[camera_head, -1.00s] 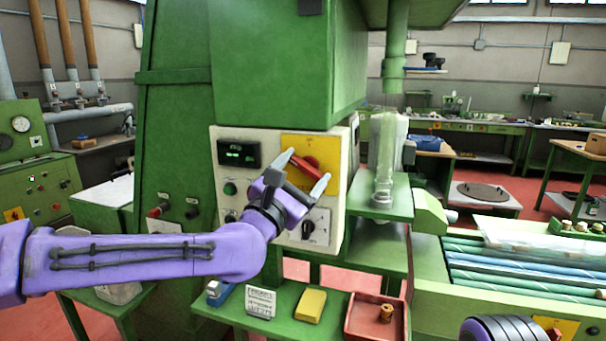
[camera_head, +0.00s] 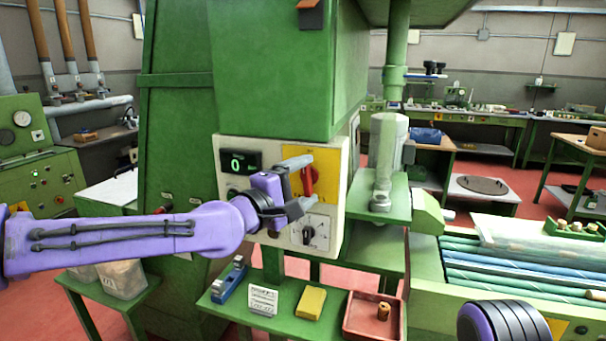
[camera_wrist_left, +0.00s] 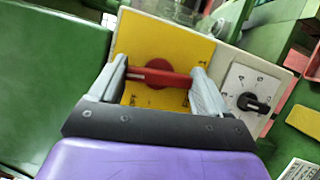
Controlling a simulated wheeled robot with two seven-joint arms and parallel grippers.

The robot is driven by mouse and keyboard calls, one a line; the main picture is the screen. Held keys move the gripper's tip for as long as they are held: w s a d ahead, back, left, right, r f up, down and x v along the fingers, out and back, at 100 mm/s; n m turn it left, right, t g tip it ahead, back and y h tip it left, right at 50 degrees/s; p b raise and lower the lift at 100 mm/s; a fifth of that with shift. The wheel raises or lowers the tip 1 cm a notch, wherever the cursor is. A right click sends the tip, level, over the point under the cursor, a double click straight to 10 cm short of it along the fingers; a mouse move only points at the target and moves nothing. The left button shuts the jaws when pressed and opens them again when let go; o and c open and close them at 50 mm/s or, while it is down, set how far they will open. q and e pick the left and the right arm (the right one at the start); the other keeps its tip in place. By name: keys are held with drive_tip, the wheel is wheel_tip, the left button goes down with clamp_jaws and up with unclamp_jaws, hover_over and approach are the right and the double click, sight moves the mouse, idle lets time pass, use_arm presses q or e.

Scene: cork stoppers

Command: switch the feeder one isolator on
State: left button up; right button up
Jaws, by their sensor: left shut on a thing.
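The feeder one isolator is a red rotary handle (camera_head: 308,181) on a yellow plate (camera_head: 327,164), on the pale panel of the green machine. The handle stands nearly upright in the head view. My left gripper (camera_head: 301,184) is shut on the handle, one finger at each end of it. In the left wrist view the red handle (camera_wrist_left: 158,77) spans between the two grey fingers of my left gripper (camera_wrist_left: 163,80). The gripper and wrist hide part of the panel. My right gripper is not in view; only part of my right arm shows at the lower right.
A black rotary knob (camera_head: 308,235) sits on a white plate below the isolator. A display (camera_head: 240,162) reads 0. Below the panel, a green shelf holds a yellow block (camera_head: 311,302) and a red tray (camera_head: 347,327). A grey motor (camera_head: 386,150) stands to the right.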

use_arm(q)
drive_tip(key=shift+m+p, duration=0.45)
drive_tip(key=shift+m, duration=0.25)
drive_tip(key=shift+g, duration=0.4)
drive_tip(key=o, duration=1)
drive_tip(key=shift+s+a, duration=0.15)
drive_tip(key=shift+s, duration=0.05)
drive_tip(key=b+v, duration=0.3)
drive_tip(key=v, duration=0.7)
drive_tip(key=shift+s, duration=0.1)
